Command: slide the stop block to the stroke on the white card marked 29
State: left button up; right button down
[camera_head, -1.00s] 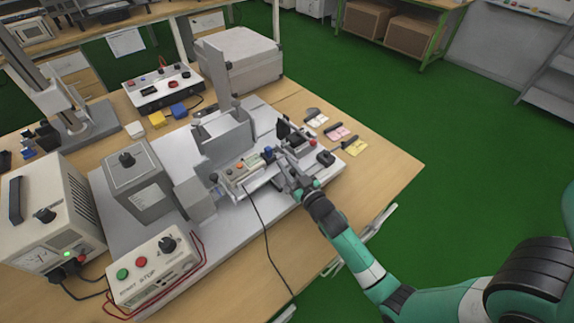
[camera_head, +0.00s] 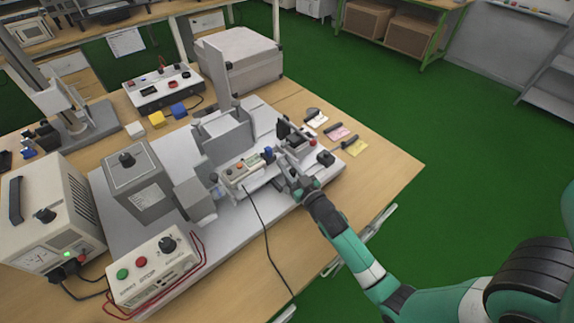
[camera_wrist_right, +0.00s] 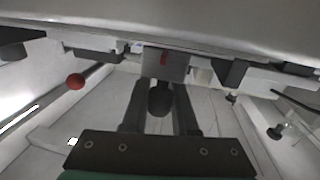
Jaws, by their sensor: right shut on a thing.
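My right gripper (camera_head: 284,172) reaches in from the lower right to the front edge of the grey test rig. In the right wrist view my right gripper (camera_wrist_right: 160,108) has its two dark fingers closed on a round dark knob (camera_wrist_right: 160,98). Behind the knob is a grey block with a red mark (camera_wrist_right: 164,64), apparently the stop block; the fingers and arm hide it in the head view. A small white card (camera_head: 317,119) lies at the table's right with a dark piece on it. No number or stroke is readable. My left gripper is not in view.
A pink card (camera_head: 338,133) and a yellow card (camera_head: 356,147) lie beside the white one. A control box (camera_head: 155,268) with red wires and a black cable (camera_head: 265,235) are at the front. A red ball knob (camera_wrist_right: 75,81) is left of the fingers.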

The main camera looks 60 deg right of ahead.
dwell(0.3)
jog(key=shift+s+d, duration=0.2)
jog(key=shift+d, duration=0.3)
jog(key=c, duration=0.7)
grip_release()
jog(key=shift+w+a, duration=0.1)
jog(key=shift+a, duration=0.15)
jog(key=shift+d, duration=0.1)
jog(key=v, duration=1.1)
jog(key=shift+s+b, duration=0.3)
jog(key=shift+b, duration=0.05)
